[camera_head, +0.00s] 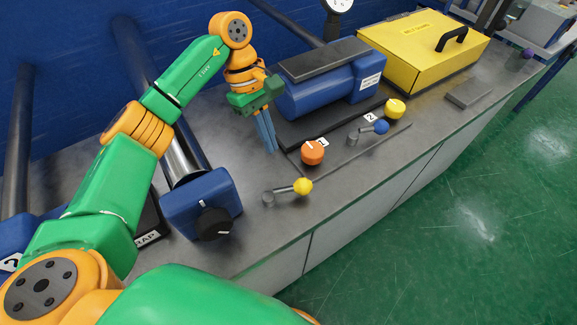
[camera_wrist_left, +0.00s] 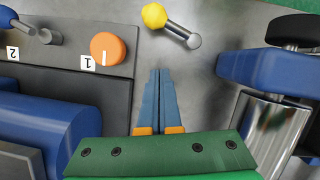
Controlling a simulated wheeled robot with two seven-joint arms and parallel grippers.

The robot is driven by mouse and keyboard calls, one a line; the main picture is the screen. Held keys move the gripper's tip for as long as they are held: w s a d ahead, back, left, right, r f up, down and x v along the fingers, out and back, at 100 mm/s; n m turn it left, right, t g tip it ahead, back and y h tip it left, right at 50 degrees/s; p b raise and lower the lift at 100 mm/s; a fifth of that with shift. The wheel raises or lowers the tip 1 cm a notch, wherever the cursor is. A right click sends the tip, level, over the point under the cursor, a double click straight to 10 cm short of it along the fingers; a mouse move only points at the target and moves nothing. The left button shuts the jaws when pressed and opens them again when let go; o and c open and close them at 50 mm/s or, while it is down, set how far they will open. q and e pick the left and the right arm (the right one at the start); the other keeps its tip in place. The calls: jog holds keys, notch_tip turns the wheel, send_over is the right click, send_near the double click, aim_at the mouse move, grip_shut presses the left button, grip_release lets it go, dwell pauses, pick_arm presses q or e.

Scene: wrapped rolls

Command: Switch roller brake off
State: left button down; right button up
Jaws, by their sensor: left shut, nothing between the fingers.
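My left gripper (camera_head: 271,149) is shut and empty, its blue fingers pointing down above the grey bench beside the blue motor's base. In the left wrist view its closed fingers (camera_wrist_left: 159,72) touch no lever or knob. A lever with a yellow ball (camera_head: 303,186) lies towards the bench's front edge; its ball (camera_wrist_left: 154,16) and silver pivot (camera_wrist_left: 194,41) are beyond the fingertips. An orange knob (camera_head: 312,153) marked 1 is beside the gripper. A second lever has a blue ball (camera_head: 381,127), near a yellow knob (camera_head: 395,109) marked 2. No brake label is readable. My right gripper is not in view.
A blue block (camera_head: 183,203) with a black knob (camera_head: 214,223) holds a metal roller (camera_head: 181,158) left of the gripper. A blue motor housing (camera_head: 320,92) and a yellow box (camera_head: 415,55) stand to the right. Bare bench lies around the yellow-ball lever.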

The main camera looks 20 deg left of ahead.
pick_arm(q)
jog(key=p+x, duration=0.1)
jog(key=x, duration=0.2)
jog(key=shift+s+d+f, duration=0.1)
jog(key=shift+f, duration=0.2)
jog(key=d+p, duration=0.1)
jog(key=s+d+f+p, duration=0.1)
jog(key=d, duration=0.1)
jog(key=shift+s, duration=0.2)
jog(key=shift+s+d+f+p, duration=0.25)
jog(key=shift+d+p, duration=0.15)
jog(key=shift+d, duration=0.1)
jog(key=shift+w, duration=0.1)
jog(key=shift+a+f, duration=0.1)
jog(key=shift+a, duration=0.05)
